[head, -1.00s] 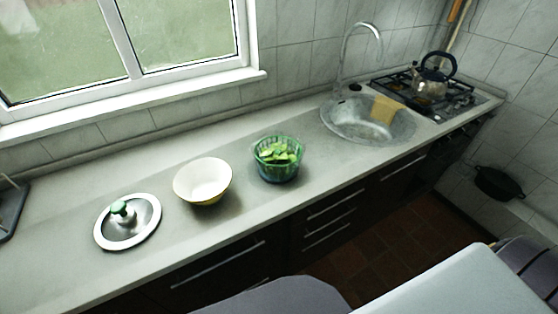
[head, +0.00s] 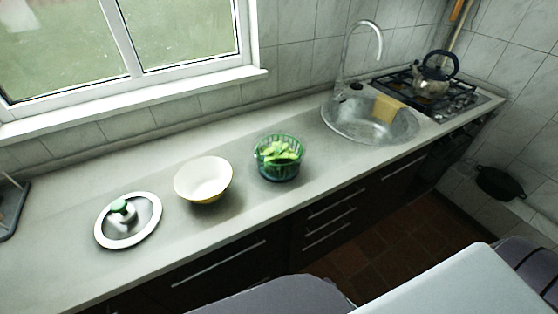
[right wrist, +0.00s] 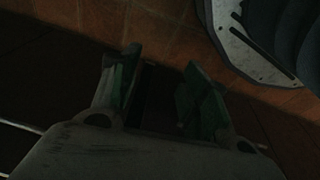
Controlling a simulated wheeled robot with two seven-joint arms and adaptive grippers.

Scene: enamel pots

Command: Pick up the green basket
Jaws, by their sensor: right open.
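The green basket (head: 278,169) stands upright on the counter, between the bowl and the sink in the head view. It looks like translucent green openwork and holds bright green pieces, perhaps leaves or vegetables. My right gripper (right wrist: 158,88) shows in the right wrist view, dark green fingers spread apart with nothing between them. Behind it are tiled floor and dark cabinet fronts, and no basket shows there. Neither gripper appears in the head view, and my left gripper is not seen.
On the counter (head: 70,220), a cream bowl (head: 203,182) stands left of the basket, and a lid with a green knob (head: 128,219) lies further left. A sink (head: 350,128) with a tap and a kettle (head: 432,82) on the stove are to the right. Clear counter surrounds the basket.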

